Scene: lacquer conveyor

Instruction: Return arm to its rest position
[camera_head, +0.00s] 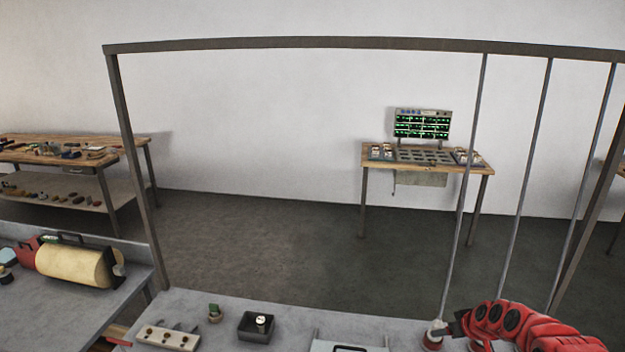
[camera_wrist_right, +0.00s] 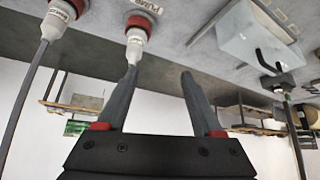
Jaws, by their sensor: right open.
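My right arm (camera_head: 520,326), red with black joint caps, reaches in at the bottom right of the head view. Its gripper shows clearly in the right wrist view (camera_wrist_right: 159,76), with two dark fingers spread apart and nothing between them. One fingertip overlaps the tip of a white and red plug (camera_wrist_right: 137,38) in the picture; I cannot tell if they touch. A second white and red plug (camera_wrist_right: 57,20) with a grey cable stands beside it. In the head view a white plug (camera_head: 433,336) stands near my arm. My left gripper is not seen.
Grey cables (camera_head: 463,190) hang from the overhead frame (camera_head: 300,44) around my right arm. A yellow cylinder (camera_head: 75,264) lies at left.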

